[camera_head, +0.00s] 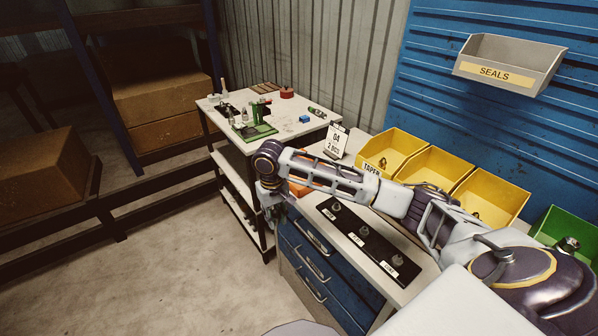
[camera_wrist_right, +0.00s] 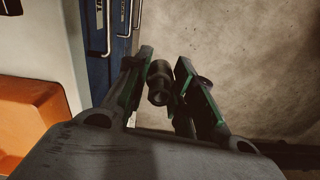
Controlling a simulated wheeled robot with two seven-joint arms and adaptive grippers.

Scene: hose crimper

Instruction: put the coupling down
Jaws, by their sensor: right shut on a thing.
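My right gripper (camera_head: 271,205) hangs pointing down at the left edge of the workbench, beside the blue drawer cabinet. In the right wrist view, the right gripper (camera_wrist_right: 164,66) is shut on the coupling (camera_wrist_right: 157,86), a small dark cylindrical fitting between the green-edged fingers. The coupling is held in the air, with bare concrete floor and the blue drawer fronts behind it. In the head view I cannot make out the coupling at the gripper. My left gripper is not in view.
A black strip (camera_head: 349,224) with several labelled fittings lies on the workbench. Yellow bins (camera_head: 391,146) and a green bin (camera_head: 549,229) stand behind. An orange object (camera_head: 299,188) is partly behind my arm. A white cart (camera_head: 322,122) holds a green tool (camera_head: 257,122). Floor at left is clear.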

